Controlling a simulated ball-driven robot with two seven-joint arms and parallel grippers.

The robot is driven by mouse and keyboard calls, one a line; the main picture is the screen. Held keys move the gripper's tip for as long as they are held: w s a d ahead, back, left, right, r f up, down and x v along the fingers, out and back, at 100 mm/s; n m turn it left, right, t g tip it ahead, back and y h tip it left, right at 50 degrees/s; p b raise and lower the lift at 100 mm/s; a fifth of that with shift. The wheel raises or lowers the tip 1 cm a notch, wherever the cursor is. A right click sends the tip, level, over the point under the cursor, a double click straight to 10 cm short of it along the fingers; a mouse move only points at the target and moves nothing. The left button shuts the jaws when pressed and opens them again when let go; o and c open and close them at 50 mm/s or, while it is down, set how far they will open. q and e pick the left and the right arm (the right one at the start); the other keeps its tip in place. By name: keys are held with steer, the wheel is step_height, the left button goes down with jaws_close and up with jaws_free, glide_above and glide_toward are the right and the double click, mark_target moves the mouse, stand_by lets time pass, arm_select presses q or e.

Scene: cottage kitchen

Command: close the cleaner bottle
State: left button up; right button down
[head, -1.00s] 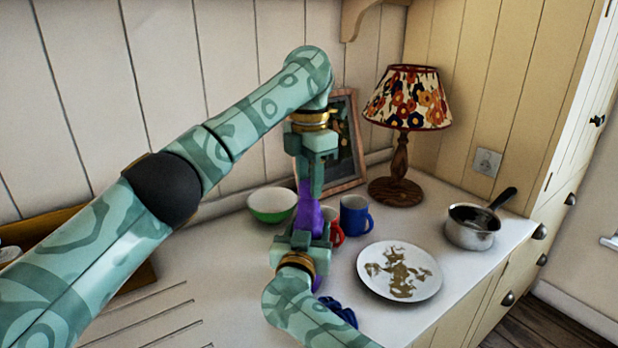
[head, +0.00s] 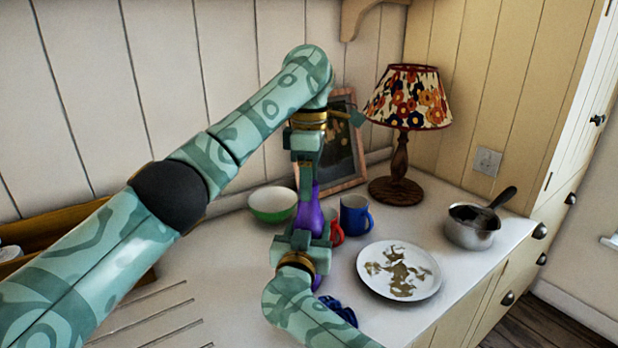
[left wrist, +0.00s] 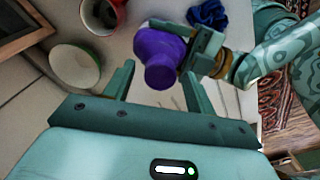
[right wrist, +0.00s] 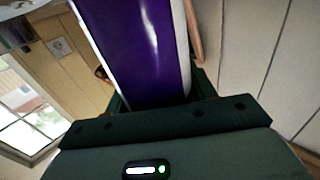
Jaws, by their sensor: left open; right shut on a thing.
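The purple cleaner bottle (head: 309,218) stands upright over the counter. My right gripper (head: 303,241) is shut on its body, and the bottle fills much of the right wrist view (right wrist: 140,45). My left gripper (head: 306,172) is open, pointing down above the bottle's narrow top. In the left wrist view its two fingers are apart and empty, and the bottle's round purple top (left wrist: 160,77) shows between and beyond them. I cannot tell whether that top is a separate cap, or whether it is shut.
A green bowl (head: 272,204), a red mug (head: 336,232) and a blue mug (head: 356,215) stand close behind the bottle. A crumpled blue cloth (head: 340,311) lies in front. A stained plate (head: 431,272), a saucepan (head: 472,234) and a lamp (head: 396,190) are right; a picture frame (head: 347,148) leans behind.

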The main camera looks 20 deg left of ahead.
arm_select(q)
steer(key=shift+r, duration=2.25)
steer(key=shift+c, duration=0.5)
